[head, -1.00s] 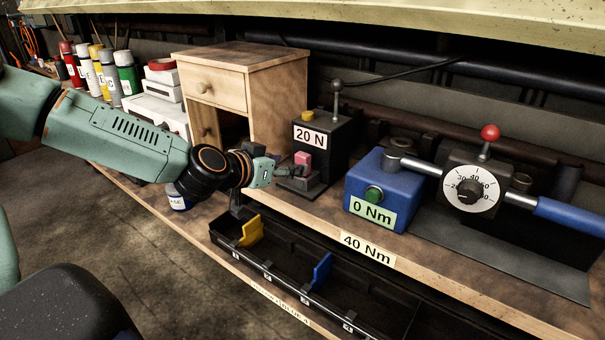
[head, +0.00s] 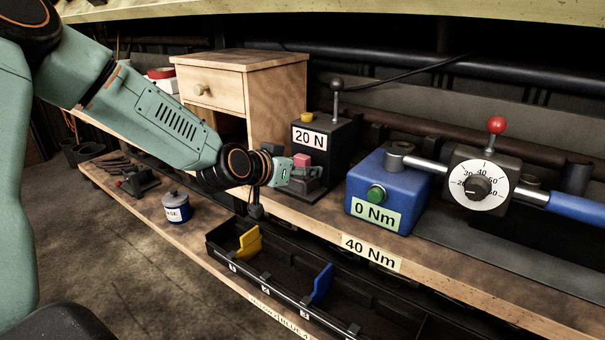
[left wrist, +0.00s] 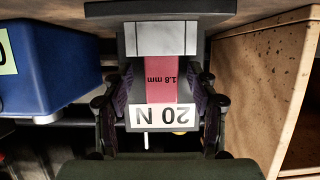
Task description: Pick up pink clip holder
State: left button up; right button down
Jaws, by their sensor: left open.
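The pink clip holder (head: 301,160) sits in the grey fixture at the front of the black 20 N tester (head: 322,150). In the left wrist view the pink clip holder (left wrist: 161,70) is marked 1.8 mm and lies between my two fingers, with a grey block at its top end. My left gripper (head: 300,178) is open in front of the fixture. In the left wrist view the left gripper (left wrist: 162,95) has a finger on each side of the holder, with gaps visible. Contact cannot be told. My right gripper is not in view.
A blue 0 Nm box (head: 377,190) with a torque wrench stands to the right of the tester. A wooden drawer cabinet (head: 270,95) stands behind and left. A black bin tray (head: 225,238) with yellow and blue dividers is below the shelf edge.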

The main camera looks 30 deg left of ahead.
pick_arm(q)
jog(key=shift+a, duration=0.1)
jog(key=shift+c, duration=0.3)
jog(key=shift+w+f, duration=0.1)
jog(key=c, duration=0.8)
grip_shut()
